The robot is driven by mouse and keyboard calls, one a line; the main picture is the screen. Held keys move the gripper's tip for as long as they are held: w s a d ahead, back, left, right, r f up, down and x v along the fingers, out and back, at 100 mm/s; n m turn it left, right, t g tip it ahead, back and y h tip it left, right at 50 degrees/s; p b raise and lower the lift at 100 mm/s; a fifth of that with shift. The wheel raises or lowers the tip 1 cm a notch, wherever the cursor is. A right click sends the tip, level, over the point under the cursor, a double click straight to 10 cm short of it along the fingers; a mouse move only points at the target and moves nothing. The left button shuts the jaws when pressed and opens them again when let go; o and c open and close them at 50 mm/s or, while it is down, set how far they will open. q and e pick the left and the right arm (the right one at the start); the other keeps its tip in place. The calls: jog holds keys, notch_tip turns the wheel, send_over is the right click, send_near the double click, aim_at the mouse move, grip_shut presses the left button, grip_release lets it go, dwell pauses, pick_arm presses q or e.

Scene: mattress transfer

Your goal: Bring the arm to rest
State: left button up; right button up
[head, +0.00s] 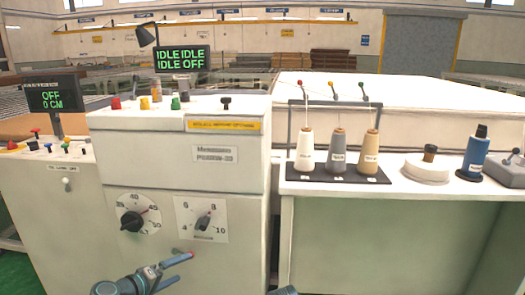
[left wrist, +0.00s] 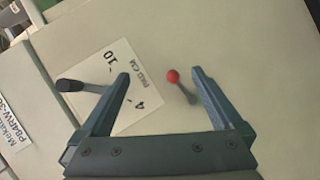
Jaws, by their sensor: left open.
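My left gripper (head: 152,276) is low in front of the pale machine cabinet (head: 230,165) in the head view. It is open. In the left wrist view its two dark fingers (left wrist: 160,75) are spread, with nothing held. A lever with a red knob (left wrist: 172,76) shows between the fingertips; I cannot tell its depth or any contact. A small blue-grey sliver shows at the bottom edge, too little to identify. My right gripper cannot be made out.
The cabinet front has a black dial (head: 132,221) and a second dial plate (head: 202,219). The second plate and its pointer (left wrist: 80,86) are close in the left wrist view. A white table (head: 390,189) with several thread cones stands at right. Two screens stand on the machine.

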pick_arm(q)
jog(key=s+d+f+m+g, duration=0.3)
jog(key=d+f+g, duration=0.1)
jog(key=d, duration=0.3)
jog(key=s+d+f+m+g, duration=0.2)
jog(key=d+f+m+g, duration=0.1)
jog(key=d+f, duration=0.3)
jog(key=s+d+f+m+g+y, duration=0.4)
jog(key=s+d+m+g+y, duration=0.25)
jog(key=s, duration=0.45)
notch_tip(320, 180, up, 34)
jog(key=t+y+p, duration=0.1)
jog(key=p, duration=3.3)
jog(key=shift+s+d, duration=0.15)
jog(key=shift+s, duration=0.15)
jog(key=shift+n+y, duration=0.25)
